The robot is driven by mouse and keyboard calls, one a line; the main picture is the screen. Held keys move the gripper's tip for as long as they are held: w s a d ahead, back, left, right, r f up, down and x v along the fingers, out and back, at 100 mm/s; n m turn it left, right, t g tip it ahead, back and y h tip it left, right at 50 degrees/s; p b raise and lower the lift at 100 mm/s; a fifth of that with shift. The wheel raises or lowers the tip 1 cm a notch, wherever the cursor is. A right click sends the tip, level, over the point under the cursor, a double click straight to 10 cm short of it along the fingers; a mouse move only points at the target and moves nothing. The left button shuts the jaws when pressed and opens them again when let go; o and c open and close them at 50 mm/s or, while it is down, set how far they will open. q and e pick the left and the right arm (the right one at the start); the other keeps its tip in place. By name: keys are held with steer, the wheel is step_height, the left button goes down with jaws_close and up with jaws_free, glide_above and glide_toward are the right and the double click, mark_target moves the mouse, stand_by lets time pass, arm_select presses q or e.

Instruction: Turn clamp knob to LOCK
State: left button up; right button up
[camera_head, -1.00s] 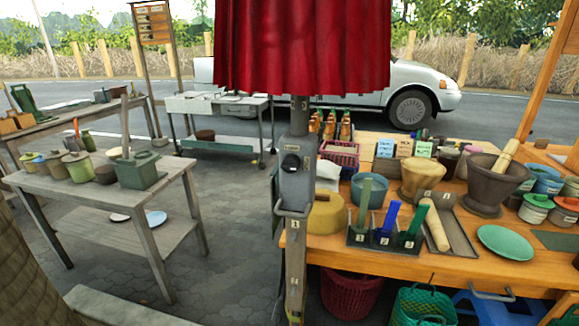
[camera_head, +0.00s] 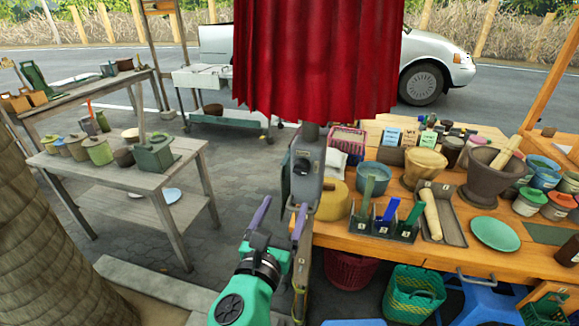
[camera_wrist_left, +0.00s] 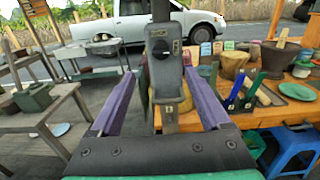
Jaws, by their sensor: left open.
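The clamp knob (camera_head: 301,167) is a dark round knob on the face of a grey metal box (camera_head: 309,186) fixed to the post under the red curtain. In the left wrist view the knob (camera_wrist_left: 160,48) sits ahead, between the lines of my fingers, with small label plates above and below it that are too small to read. My left gripper (camera_head: 283,204) is open and empty, below and in front of the box, apart from the knob. Its two purple fingers also frame the box in the left wrist view (camera_wrist_left: 158,76). My right gripper is not in view.
A curved metal handle (camera_head: 297,206) sticks out below the box, close to my left fingers. A wooden table (camera_head: 400,243) with pots, a mortar and a numbered tool rack stands right of the post. Left of the post is open paving, then a grey table (camera_head: 130,181).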

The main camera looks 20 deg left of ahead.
mark_target(300, 169)
arm_select(q)
steer(key=w+p, duration=0.2)
steer(key=w, duration=1.2)
steer(key=shift+f, duration=0.15)
jaws_close()
